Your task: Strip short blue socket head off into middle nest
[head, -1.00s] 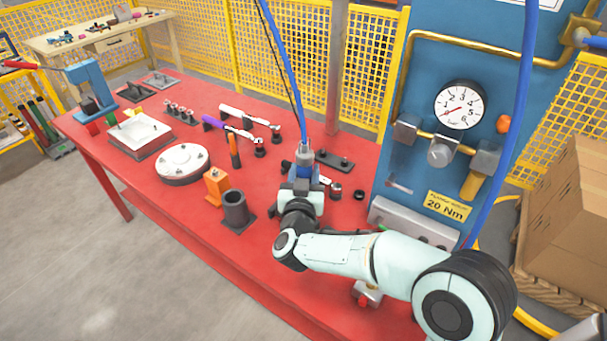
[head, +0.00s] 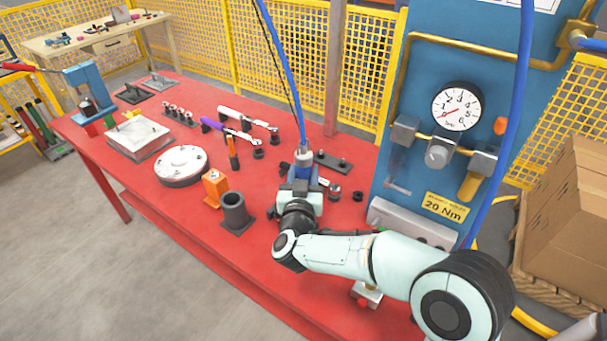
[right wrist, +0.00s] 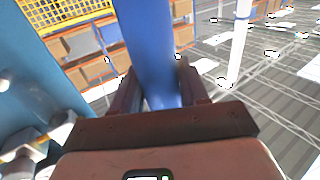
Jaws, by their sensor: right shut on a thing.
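My right gripper (head: 302,183) is shut on a blue tool (head: 304,158) with a grey top, which hangs from a blue hose above the red table. In the right wrist view the blue tool body (right wrist: 152,50) stands between the two dark fingers (right wrist: 158,88). The tool's lower end and any socket head on it are hidden by my gripper and wrist. A dark plate with small posts (head: 334,161) lies just behind and right of the tool. I cannot tell which place is the middle nest. My left gripper is not in view.
Small dark sockets (head: 334,191) and (head: 358,196) stand right of my gripper, close to the blue gauge panel (head: 470,60). A dark cylinder on a base (head: 235,212), an orange block (head: 215,187) and a white round part (head: 182,162) stand left.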

